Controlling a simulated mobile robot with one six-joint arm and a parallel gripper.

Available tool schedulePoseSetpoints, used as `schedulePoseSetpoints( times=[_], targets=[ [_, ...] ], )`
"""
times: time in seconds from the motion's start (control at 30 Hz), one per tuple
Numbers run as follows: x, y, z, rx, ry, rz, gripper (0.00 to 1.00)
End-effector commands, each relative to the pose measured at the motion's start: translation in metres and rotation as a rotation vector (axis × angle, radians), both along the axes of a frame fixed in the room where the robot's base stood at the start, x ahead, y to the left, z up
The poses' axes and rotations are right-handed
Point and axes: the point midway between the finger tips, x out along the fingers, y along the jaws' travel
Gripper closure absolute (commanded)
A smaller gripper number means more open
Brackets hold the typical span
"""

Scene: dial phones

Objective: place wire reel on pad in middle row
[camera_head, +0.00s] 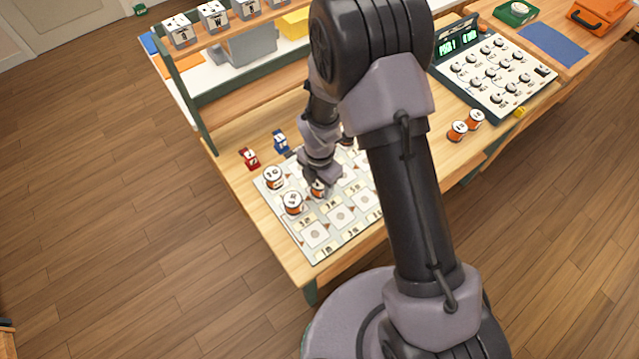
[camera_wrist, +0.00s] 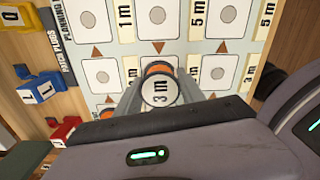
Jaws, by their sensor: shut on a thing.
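My gripper (camera_head: 318,184) is shut on an orange wire reel with a white top (camera_head: 318,190). In the wrist view the reel (camera_wrist: 159,92) reads "3 m" and sits between the two fingers (camera_wrist: 158,98). It is over the pale planning board (camera_wrist: 180,47), which has rows of square pads with dots and length labels. In the head view the board (camera_head: 314,235) lies on the wooden bench, partly hidden by my arm. I cannot tell whether the held reel touches the board. Two other reels stand on the board's left side, one (camera_head: 274,178) behind the other (camera_head: 293,204).
A red plug (camera_head: 250,158) and a blue plug (camera_head: 281,141) stand beyond the board's left edge. Two more reels (camera_head: 457,131) (camera_head: 476,119) stand on the right bench near the dial panel (camera_head: 497,72). A shelf with labelled boxes (camera_head: 213,16) rises behind the board.

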Motion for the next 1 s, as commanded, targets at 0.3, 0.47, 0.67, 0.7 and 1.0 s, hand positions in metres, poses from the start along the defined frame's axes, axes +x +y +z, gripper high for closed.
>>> schedulePoseSetpoints(
  times=[0.3,0.47,0.67,0.7,1.0],
  targets=[
    [0.000,0.000,-0.001,0.000,0.000,0.000,0.32],
    [0.000,0.000,0.005,0.000,0.000,0.000,0.32],
    [0.001,0.000,0.056,0.001,-0.004,0.000,0.32],
    [0.001,0.000,0.068,0.002,-0.005,0.001,0.32],
    [0.000,0.000,0.121,0.001,-0.001,0.000,0.32]
  ],
)
